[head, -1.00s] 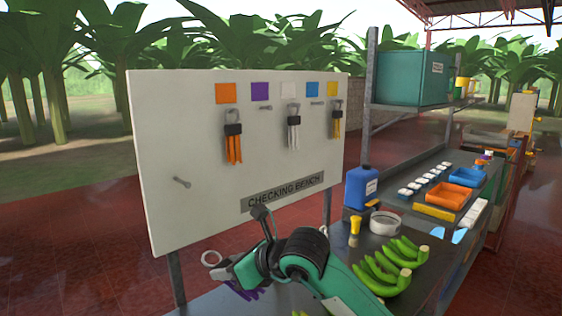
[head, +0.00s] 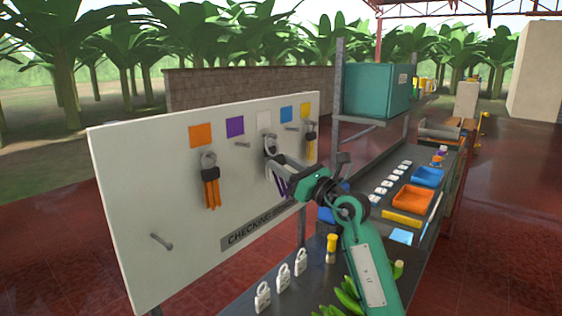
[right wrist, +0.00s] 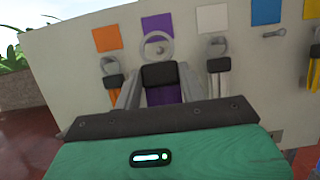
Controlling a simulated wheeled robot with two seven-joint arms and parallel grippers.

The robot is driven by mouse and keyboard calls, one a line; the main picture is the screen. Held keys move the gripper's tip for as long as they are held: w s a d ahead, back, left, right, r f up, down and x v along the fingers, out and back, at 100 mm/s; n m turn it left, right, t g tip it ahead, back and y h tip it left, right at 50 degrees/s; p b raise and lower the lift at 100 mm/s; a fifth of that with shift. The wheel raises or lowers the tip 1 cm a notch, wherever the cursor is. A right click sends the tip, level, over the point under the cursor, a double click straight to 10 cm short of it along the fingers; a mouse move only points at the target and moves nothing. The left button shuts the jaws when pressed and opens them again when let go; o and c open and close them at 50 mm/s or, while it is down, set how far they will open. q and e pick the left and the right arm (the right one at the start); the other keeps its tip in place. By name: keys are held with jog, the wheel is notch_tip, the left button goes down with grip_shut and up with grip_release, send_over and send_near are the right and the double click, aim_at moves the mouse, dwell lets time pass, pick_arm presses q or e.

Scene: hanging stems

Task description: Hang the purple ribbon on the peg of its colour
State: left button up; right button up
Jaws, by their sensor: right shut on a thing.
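The purple ribbon (head: 282,187) hangs from a dark clip with a grey ring, held in my right gripper (head: 275,160). In the right wrist view the gripper (right wrist: 160,82) is shut on its black clip (right wrist: 160,74), with the ring (right wrist: 156,45) upright above and purple strands (right wrist: 163,95) below. The purple square (head: 235,126) is on the white board, with a bare grey peg (head: 242,145) under it. In the right wrist view the ring appears over the area under the purple square (right wrist: 157,22); I cannot tell its distance from the peg. My left gripper is out of view.
An orange ribbon (head: 210,190) hangs left of the purple peg. A white ribbon (right wrist: 219,80) and a yellow one (head: 310,138) hang to the right. The blue square's peg (head: 291,128) is bare.

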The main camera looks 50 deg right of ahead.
jog(key=w+f, duration=0.1)
jog(key=w, duration=0.8)
jog(key=shift+w+a+f, duration=0.3)
jog(key=shift+a+f, duration=0.05)
jog(key=shift+a, duration=0.1)
dwell(0.5)
dwell(0.6)
jog(key=o, duration=1)
jog(key=shift+o, duration=0.2)
